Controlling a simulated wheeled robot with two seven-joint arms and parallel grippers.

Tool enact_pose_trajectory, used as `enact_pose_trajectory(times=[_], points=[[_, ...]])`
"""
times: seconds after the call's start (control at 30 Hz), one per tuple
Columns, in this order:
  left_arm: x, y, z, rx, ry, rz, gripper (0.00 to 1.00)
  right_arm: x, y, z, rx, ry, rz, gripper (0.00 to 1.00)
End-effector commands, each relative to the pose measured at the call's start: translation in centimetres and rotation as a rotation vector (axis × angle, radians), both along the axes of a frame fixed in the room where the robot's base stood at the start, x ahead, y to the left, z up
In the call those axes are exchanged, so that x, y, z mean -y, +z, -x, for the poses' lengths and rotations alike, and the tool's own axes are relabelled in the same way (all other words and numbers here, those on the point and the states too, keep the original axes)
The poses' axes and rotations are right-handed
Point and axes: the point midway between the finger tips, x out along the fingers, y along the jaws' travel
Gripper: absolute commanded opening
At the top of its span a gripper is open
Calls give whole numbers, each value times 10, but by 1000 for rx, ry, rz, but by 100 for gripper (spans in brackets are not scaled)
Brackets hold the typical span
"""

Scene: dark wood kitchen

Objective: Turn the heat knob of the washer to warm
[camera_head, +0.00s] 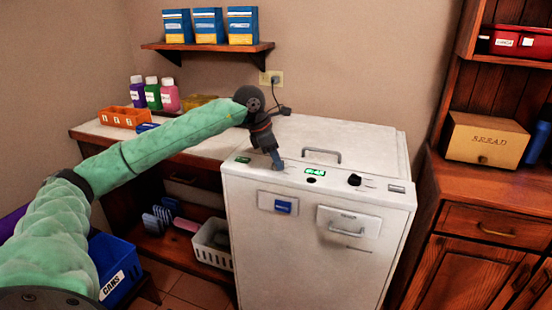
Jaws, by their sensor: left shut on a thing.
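The white washer (300,225) stands in the middle, with its control panel along the top front edge. My left arm reaches in from the left, and my left gripper (277,163) points down at the left part of this panel. Its fingers are shut on what appears to be the heat knob, which they hide. The knob's setting and markings cannot be read. My right gripper is not in view.
The washer's lid has a raised handle (322,154). A wooden counter with bottles (153,93) and an orange tray (124,117) is on the left. A bread box (484,139) stands on the right cabinet. A wall shelf (208,50) holds blue boxes.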

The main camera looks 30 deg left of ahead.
Motion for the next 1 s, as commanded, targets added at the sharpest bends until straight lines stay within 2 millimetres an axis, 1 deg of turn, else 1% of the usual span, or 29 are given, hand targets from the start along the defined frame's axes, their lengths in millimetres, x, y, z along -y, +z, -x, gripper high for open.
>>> enact_pose_trajectory(times=[0.17, 0.2, 0.3, 0.67, 0.77, 0.87, 1.0], points=[[-1, 2, -1, 4, 3, 0, 12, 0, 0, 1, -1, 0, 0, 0], [-1, 2, -1, 4, 3, 0, 38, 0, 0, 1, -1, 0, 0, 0], [-1, 2, -1, 3, 3, 0, 55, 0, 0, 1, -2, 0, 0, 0], [-1, 3, 0, 2, 2, 0, 55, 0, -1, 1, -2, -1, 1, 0], [-3, 9, 2, 2, 2, 0, 55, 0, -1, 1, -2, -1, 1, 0], [-6, 19, 5, 2, 2, -1, 55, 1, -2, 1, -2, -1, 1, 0], [-12, 38, 10, 3, 2, 0, 55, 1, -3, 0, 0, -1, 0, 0]])
